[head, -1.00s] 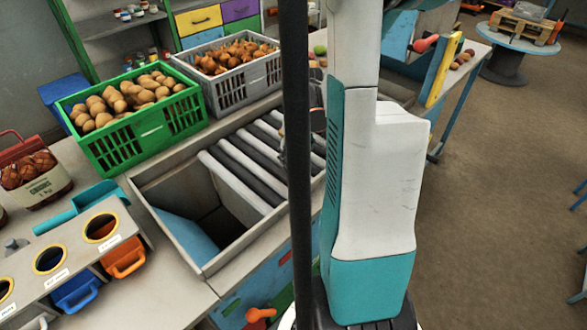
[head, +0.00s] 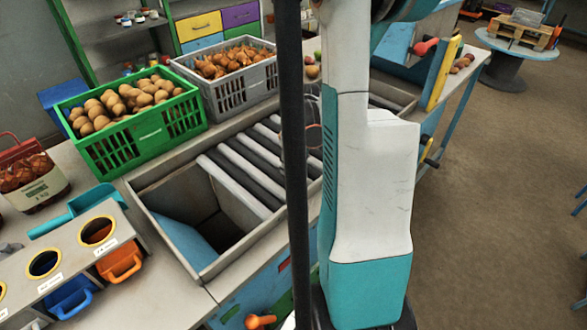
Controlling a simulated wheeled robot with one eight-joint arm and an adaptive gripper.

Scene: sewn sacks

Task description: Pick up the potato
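Several brown potatoes (head: 118,106) lie heaped in a green crate (head: 140,142) on the bench at the upper left. Some round produce also lies behind my arm near the back of the bench, including a brownish piece (head: 312,72), too small to tell if it is a potato. My arm stands upright across the middle of the view and hides part of the bench. My gripper is not visible in this view.
A grey crate of onions (head: 228,92) stands right of the green crate. A chute with rollers (head: 245,172) and an open bin is sunk in the bench. A labelled rack (head: 75,255) and a netted bag (head: 35,183) are at the left. Open floor lies to the right.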

